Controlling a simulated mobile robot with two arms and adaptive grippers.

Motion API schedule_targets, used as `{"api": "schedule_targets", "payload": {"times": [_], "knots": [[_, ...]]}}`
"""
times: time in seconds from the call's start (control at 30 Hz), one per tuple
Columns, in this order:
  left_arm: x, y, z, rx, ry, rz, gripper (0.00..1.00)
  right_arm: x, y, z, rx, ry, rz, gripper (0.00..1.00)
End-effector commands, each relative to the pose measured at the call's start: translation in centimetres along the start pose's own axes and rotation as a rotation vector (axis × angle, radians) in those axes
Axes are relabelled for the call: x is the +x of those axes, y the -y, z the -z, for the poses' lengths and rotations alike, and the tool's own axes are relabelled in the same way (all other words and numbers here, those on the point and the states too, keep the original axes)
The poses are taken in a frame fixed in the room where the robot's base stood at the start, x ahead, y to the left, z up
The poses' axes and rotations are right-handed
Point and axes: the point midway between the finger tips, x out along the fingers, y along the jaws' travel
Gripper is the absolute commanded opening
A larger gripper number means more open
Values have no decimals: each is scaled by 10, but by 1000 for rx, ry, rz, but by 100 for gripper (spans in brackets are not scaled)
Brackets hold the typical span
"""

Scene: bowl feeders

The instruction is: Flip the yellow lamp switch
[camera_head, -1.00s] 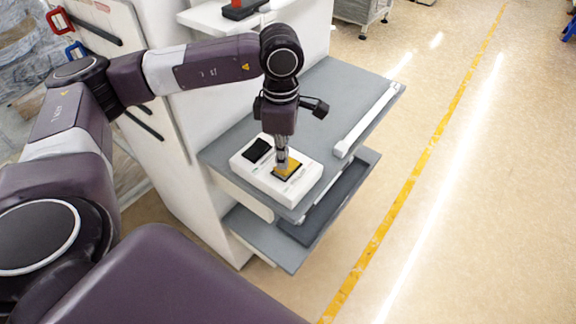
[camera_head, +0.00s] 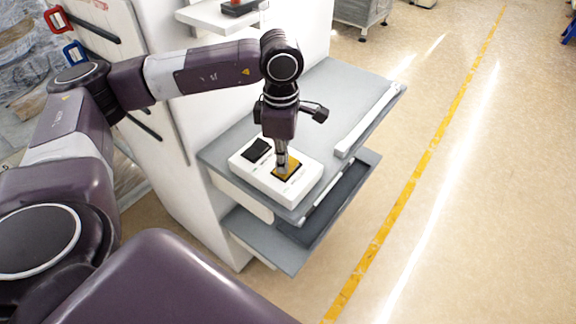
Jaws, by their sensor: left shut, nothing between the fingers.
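A white switch box (camera_head: 297,190) lies on the grey shelf. It bears a yellow switch (camera_head: 291,168) on its right half and a black switch (camera_head: 257,149) on its left half. My left gripper (camera_head: 282,172) is shut and points down, with its fingertips at the yellow switch. The fingers hide part of the yellow switch. I cannot tell whether they press it or just hover over it. My right gripper is not in view.
The grey shelf (camera_head: 335,85) has a white bar (camera_head: 366,122) along its right edge. A lower grey shelf (camera_head: 268,245) sits beneath. A white panel (camera_head: 170,190) stands at the left. Open floor with a yellow line (camera_head: 412,178) is at the right.

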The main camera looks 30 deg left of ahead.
Motion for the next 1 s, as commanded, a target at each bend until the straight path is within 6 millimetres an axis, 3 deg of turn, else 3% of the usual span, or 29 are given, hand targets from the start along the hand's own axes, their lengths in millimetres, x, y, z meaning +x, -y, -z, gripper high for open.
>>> {"api": "schedule_targets", "payload": {"times": [0.17, 1.0], "knots": [[-6, 0, 0, 0, 0, 0, 0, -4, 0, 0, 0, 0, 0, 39], [-70, 0, 0, 0, 1, -1, 0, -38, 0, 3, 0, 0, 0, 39]]}}
